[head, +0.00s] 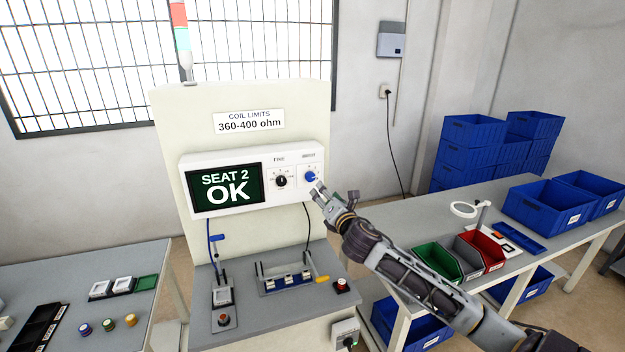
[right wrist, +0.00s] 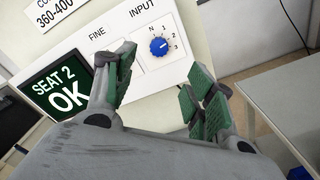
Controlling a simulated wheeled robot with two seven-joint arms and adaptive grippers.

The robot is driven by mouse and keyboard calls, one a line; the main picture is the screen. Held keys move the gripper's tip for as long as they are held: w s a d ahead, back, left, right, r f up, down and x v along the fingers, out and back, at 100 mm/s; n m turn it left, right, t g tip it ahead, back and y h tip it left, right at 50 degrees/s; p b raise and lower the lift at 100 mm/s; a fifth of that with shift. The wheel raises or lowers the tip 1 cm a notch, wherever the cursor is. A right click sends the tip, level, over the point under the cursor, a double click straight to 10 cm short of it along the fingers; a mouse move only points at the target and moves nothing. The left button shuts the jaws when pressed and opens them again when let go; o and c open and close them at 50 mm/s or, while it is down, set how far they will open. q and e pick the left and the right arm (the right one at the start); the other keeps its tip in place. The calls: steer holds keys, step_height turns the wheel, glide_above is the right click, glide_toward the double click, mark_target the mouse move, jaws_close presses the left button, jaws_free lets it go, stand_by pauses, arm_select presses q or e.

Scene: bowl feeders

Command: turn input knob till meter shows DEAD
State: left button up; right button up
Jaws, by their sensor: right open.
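The blue INPUT knob (head: 310,176) is on the right of the white meter panel (head: 240,208). In the right wrist view the knob (right wrist: 158,46) has the marks N, 1, 2 and 3 around it; its exact setting is too small to read surely. The meter screen (head: 226,188) reads "SEAT 2 OK" in white on dark green. My right gripper (head: 323,191) is open and empty, just below and right of the knob. In the wrist view its green-padded fingers (right wrist: 162,65) stand apart on either side below the knob, not visibly touching it. My left gripper is out of view.
A black FINE knob (head: 281,181) sits left of the INPUT knob. A right table carries green (head: 437,262) and red (head: 482,250) bins.

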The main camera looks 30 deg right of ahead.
mark_target(312, 177)
steer(key=shift+p+x, duration=1.1)
steer(key=shift+x, duration=5.45)
steer(key=shift+a, duration=0.1)
steer(key=c, duration=1)
